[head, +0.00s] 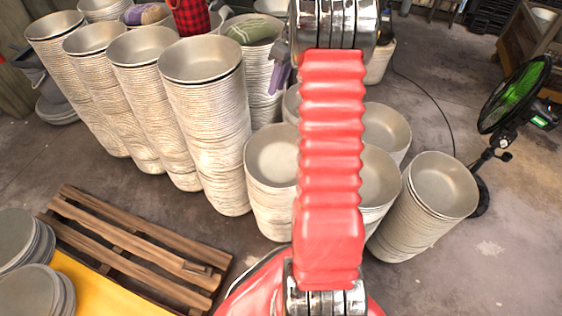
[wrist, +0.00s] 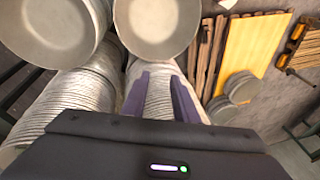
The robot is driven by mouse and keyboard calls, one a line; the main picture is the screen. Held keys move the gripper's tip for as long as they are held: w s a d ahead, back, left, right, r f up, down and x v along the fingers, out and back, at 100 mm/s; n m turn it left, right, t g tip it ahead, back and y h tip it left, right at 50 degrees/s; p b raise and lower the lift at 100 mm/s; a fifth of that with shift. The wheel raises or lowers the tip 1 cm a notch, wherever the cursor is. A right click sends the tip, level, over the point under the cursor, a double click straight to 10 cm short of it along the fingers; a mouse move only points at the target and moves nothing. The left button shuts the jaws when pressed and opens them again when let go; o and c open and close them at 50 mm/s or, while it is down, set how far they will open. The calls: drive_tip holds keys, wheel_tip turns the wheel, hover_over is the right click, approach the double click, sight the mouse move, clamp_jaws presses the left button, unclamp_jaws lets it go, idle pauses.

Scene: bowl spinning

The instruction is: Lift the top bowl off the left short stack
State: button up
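The left short stack of pale metal bowls (head: 272,200) stands on the floor left of my red arm. Its top bowl (head: 275,155) faces up and rests on the stack; my arm covers its right edge. I cannot pick out the left short stack in the wrist view.
Tall bowl stacks (head: 205,120) stand close on the left, rising above the short one. More short stacks (head: 425,210) stand to the right, partly behind my arm. A wooden pallet (head: 140,250) lies front left. A green fan (head: 515,95) stands at right.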

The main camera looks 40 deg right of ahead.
drive_tip(key=s+d+f+y, duration=0.1)
drive_tip(key=s+d+f, duration=0.3)
drive_tip(key=d+f, duration=0.9)
drive_tip(key=shift+s+d+f+n+t+y, duration=0.2)
drive_tip(key=shift+f+n+t+y, duration=0.1)
drive_tip(key=shift+f, duration=0.45)
drive_tip(key=shift+w, duration=0.1)
drive_tip(key=x, duration=0.8)
drive_tip(key=shift+f, duration=0.25)
drive_tip(key=shift+a, duration=0.15)
drive_tip(key=shift+x, duration=2.6)
drive_tip(key=shift+c, duration=0.4)
clamp_jaws()
